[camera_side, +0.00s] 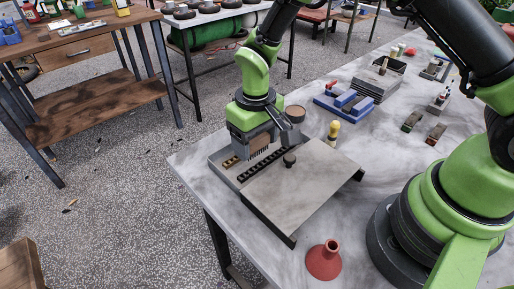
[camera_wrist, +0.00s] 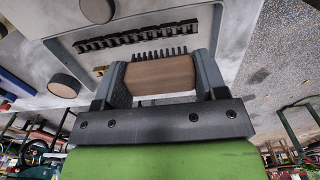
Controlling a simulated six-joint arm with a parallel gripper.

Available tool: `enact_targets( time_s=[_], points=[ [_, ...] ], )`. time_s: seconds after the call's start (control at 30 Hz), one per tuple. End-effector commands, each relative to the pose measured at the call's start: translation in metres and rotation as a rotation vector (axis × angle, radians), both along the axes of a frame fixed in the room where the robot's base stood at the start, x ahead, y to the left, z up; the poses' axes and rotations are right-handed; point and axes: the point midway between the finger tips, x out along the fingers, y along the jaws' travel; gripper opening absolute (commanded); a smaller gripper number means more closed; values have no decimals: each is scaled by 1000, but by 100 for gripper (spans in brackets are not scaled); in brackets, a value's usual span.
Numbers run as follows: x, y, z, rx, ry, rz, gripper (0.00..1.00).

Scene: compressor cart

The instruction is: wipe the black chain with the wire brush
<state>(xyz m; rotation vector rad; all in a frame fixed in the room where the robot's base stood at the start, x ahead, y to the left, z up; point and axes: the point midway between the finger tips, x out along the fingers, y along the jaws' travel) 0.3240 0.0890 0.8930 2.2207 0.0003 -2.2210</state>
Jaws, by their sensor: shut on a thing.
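The black chain (camera_side: 262,165) lies straight in a shallow grey tray (camera_side: 216,163) at the near left end of the table. In the wrist view the chain (camera_wrist: 135,36) runs across the top. My gripper (camera_side: 260,139) is low over the tray. Its fingers are shut on the wooden block of the wire brush (camera_wrist: 160,75). The brush's dark bristles (camera_wrist: 160,55) point toward the chain and sit close beside it. I cannot tell whether the bristles touch it.
A yellow-handled tool (camera_side: 333,131), a blue tray (camera_side: 340,110) and a red funnel (camera_side: 323,262) stand nearby.

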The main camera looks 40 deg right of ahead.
Motion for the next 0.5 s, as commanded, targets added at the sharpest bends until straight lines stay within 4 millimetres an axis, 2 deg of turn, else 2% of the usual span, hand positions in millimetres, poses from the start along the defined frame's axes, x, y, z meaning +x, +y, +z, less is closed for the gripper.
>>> enact_targets(
  time_s=[0.3,0.5],
  points=[
    [0,0,30,1,-3,0,43],
    [0,0,40,0,-2,0,43]
  ],
)
